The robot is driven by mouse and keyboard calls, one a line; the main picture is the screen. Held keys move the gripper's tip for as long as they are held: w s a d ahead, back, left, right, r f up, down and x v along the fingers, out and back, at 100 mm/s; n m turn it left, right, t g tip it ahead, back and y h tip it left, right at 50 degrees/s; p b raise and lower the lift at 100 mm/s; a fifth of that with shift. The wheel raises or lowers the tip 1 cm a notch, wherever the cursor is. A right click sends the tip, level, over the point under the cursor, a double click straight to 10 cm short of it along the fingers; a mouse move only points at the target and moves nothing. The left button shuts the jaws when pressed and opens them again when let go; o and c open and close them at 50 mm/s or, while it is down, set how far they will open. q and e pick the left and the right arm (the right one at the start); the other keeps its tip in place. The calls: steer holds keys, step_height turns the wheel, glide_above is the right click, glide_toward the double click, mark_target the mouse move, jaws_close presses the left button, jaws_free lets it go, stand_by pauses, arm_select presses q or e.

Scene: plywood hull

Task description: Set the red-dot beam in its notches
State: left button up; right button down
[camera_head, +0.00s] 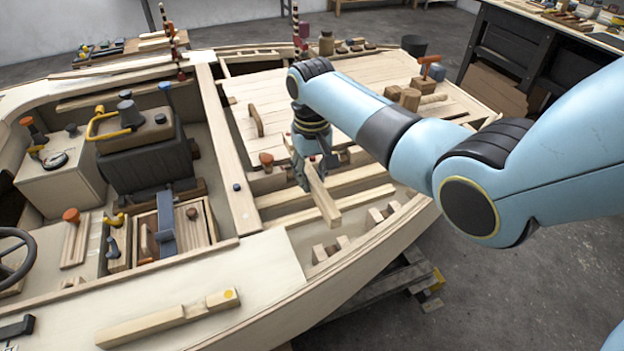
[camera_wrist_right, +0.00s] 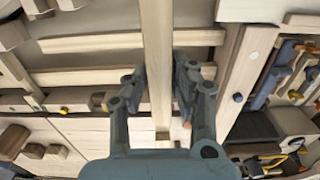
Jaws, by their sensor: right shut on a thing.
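My right gripper (camera_head: 312,168) is shut on a pale wooden beam (camera_head: 323,198), held over the open bay of the hull. The beam slants down toward the front right in the head view. In the right wrist view the beam (camera_wrist_right: 157,60) runs lengthwise between the fingers of the gripper (camera_wrist_right: 158,88). Whether the beam touches anything below is unclear. My left gripper is not in view.
A beam with a yellow dot (camera_head: 168,319) lies on the near deck. Pale rails (camera_head: 335,208) cross the bay below the held beam. A black box with a yellow handle (camera_head: 146,150) stands farther left.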

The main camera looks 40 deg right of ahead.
steer(key=shift+f+b, duration=0.4)
steer(key=shift+f, duration=0.05)
step_height(320, 180, down, 5)
steer(key=b, duration=0.5)
steer(key=shift+f+b, duration=0.75)
steer(key=shift+f, duration=0.6)
steer(key=shift+p, duration=0.7)
steer(key=shift+f+b, duration=0.35)
steer(key=shift+f, duration=0.25)
steer(key=c, duration=1)
jaws_free()
steer(key=shift+c, duration=0.2)
steer(key=shift+r, duration=0.1)
